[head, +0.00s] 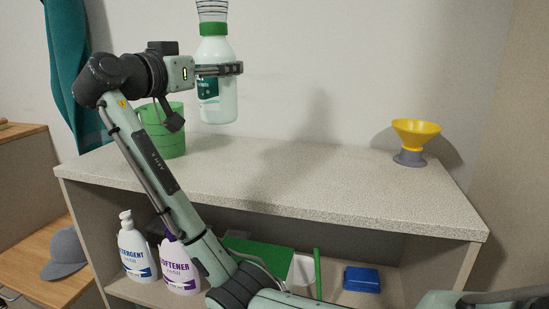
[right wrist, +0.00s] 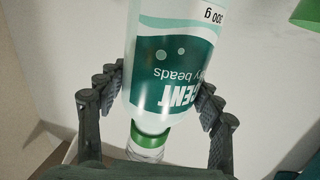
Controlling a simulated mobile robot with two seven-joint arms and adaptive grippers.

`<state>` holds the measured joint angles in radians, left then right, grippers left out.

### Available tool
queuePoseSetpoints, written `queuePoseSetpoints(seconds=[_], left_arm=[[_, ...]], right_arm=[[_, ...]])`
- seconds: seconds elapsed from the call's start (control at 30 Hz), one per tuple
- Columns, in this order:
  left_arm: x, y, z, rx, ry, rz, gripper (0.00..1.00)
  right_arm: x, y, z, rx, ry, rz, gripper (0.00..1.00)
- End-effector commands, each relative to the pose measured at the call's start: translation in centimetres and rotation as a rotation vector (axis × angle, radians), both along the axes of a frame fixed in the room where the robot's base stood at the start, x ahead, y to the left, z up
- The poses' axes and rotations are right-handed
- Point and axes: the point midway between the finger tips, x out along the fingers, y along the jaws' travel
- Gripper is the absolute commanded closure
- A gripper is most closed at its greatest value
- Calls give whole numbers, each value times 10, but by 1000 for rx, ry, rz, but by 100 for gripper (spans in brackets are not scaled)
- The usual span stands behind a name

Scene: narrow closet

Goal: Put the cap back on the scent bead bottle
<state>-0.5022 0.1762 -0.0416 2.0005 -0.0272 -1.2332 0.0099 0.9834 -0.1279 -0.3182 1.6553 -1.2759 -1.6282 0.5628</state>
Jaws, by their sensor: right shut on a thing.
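The scent bead bottle (head: 214,100) is white with a teal label. It is held upright in the air above the counter, in front of the wall. A green collar (head: 213,29) is round its neck, with a clear ringed part above it, cut off by the top edge. I cannot tell whether that part is the cap. My right gripper (head: 222,70) is shut round the bottle's body. In the right wrist view the bottle (right wrist: 170,85) shows upside down between my right gripper's fingers (right wrist: 160,82). My left gripper is not in view.
On the speckled counter (head: 300,190) stand a green bucket (head: 172,142) behind my arm and a yellow funnel (head: 416,132) on a grey base at the right. The counter between them is clear. Detergent (head: 137,250) and softener (head: 180,272) bottles and a blue item (head: 361,280) are on the lower shelf.

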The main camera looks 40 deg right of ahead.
Motion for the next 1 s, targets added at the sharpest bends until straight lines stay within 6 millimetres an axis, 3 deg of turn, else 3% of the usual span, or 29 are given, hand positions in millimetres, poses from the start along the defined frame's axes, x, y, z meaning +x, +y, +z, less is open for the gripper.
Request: queuePoseSetpoints(seconds=[0.17, 0.53, 0.7, 1.0], left_arm=[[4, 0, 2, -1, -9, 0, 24], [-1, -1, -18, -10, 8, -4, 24], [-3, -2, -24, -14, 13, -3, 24], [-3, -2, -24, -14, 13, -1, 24]], right_arm=[[-11, -26, -16, -4, 0, -4, 100], [-38, -97, -60, -4, 0, -3, 100], [-42, -107, -68, -3, -1, 0, 100], [-42, -107, -69, -2, -1, -1, 100]])
